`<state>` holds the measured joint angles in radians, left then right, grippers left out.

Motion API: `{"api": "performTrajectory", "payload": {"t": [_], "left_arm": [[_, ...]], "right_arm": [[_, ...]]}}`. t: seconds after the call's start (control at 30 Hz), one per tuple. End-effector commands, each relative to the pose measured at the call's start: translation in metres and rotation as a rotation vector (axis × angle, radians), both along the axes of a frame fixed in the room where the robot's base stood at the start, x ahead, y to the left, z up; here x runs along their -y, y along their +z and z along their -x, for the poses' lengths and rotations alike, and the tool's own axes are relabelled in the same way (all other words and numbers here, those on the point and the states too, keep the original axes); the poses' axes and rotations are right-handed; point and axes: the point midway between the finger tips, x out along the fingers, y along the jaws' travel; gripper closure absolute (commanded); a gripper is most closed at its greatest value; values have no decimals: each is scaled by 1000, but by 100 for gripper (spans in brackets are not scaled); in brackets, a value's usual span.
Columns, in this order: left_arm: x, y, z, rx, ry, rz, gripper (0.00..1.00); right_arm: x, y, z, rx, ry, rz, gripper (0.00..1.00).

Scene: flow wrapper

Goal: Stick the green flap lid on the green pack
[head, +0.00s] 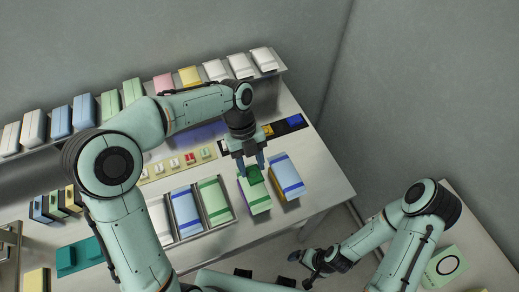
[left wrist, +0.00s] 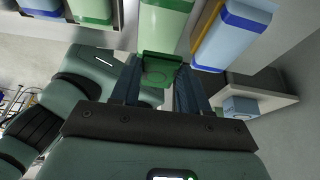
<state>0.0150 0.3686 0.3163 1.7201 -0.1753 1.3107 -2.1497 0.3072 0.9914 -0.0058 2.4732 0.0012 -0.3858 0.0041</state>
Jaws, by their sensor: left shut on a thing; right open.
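My left gripper (head: 252,168) is shut on a dark green flap lid (head: 254,175). In the left wrist view the lid (left wrist: 160,70) lies between the two fingertips. A light green pack (head: 258,203) with a green band is directly by the lid, and the lid covers its upper end in the head view. The pack also shows in the left wrist view (left wrist: 163,22), just beyond the lid. I cannot tell whether lid and pack touch. My right gripper (head: 300,257) is open, low and away from the table's front edge.
A blue-banded pack (head: 286,176) stands right of the green pack. Blue and green packs (head: 213,200) sit in slots to the left. A shelf (head: 265,70) with several packs runs along the back. Teal blocks (head: 80,256) lie at the left. A side table (head: 480,225) stands at the right.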

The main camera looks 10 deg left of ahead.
Motion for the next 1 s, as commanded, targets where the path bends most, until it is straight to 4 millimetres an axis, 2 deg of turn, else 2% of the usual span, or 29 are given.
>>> {"api": "performTrajectory", "payload": {"t": [0.27,0.7,1.0], "left_arm": [[-1,-12,4,-3,-21,0,83],[-1,-51,4,-2,-18,0,83],[-1,-57,3,-1,-19,0,83]], "right_arm": [[0,-8,7,-8,0,0,1],[0,-36,26,-30,1,0,1],[0,-37,27,-30,0,0,1]]}}
